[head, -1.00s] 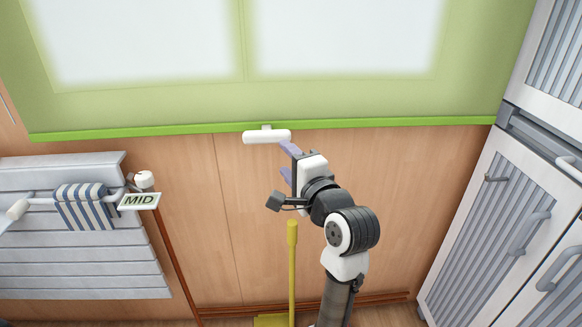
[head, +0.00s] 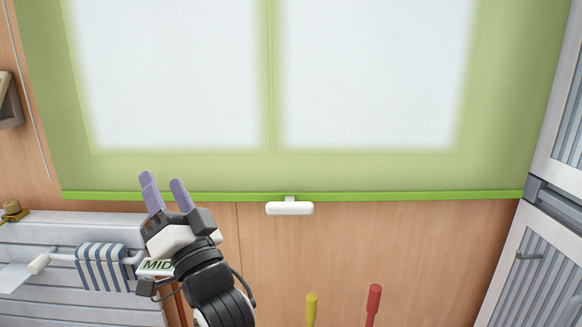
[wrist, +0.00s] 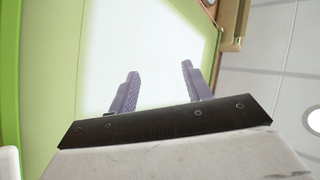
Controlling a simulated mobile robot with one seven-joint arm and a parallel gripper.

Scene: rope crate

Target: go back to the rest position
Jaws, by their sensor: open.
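My gripper (head: 164,193) is open and empty, with its purple fingers pointing up in front of the lower left part of the green blind (head: 360,172). The fingers also show apart in the wrist view (wrist: 158,88), against the bright pane. The blind's white pull handle (head: 290,208) hangs at the middle of its bright green bottom bar, to the right of my gripper and apart from it. My wrist partly hides the MID sign (head: 155,266).
A grey slatted panel (head: 60,290) with a striped towel (head: 101,267) on a rail is at the lower left. Yellow (head: 311,308) and red (head: 374,300) handles stand at the bottom. Grey louvred cabinets (head: 540,265) are on the right. The wood wall (head: 430,240) between is clear.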

